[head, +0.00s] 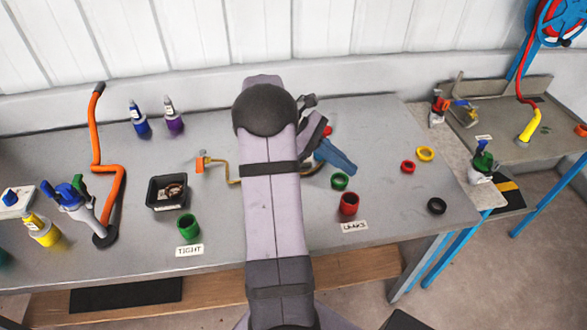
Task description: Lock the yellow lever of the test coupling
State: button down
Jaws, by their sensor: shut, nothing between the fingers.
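I cannot clearly make out the yellow lever or the test coupling. A blue part (335,158) lies just right of my arm, and my arm hides what is left of it. My gripper (312,138) shows only partly, as dark grey pieces beside the arm above the blue part. It is shut with nothing held. I cannot tell if it touches the blue part. A grey fitting with blue and green levers (70,195) stands at the left by an orange hose (95,130). A small fitting with yellow and blue parts (464,108) is on the right bench.
A green cup (188,227) stands by the TIGHT label and a red cup (348,204) by LEAKS. A black tray (166,192), a brass pipe with an orange end (202,163), bottles (140,122) and coloured rings (425,154) are around.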

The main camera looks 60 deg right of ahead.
jog(key=s+r+m+t+y, duration=0.1)
jog(key=s+m+t+y, duration=0.6)
jog(key=s, duration=0.5)
jog(key=w+r+m+t, duration=0.2)
jog(key=w+t, duration=0.1)
jog(key=w, duration=0.6)
jog(key=w+r+m+t, duration=0.2)
jog(key=w+t, duration=0.2)
jog(key=w, duration=0.5)
jog(key=shift+h, duration=0.4)
jog(key=shift+f, duration=0.1)
jog(key=w+a+f+p, duration=0.4)
jog(key=w+a+f, duration=0.1)
jog(key=f, duration=0.3)
jog(key=shift+w+a+f, duration=0.25)
jog(key=shift+a+f, duration=0.05)
jog(key=shift+f, duration=0.1)
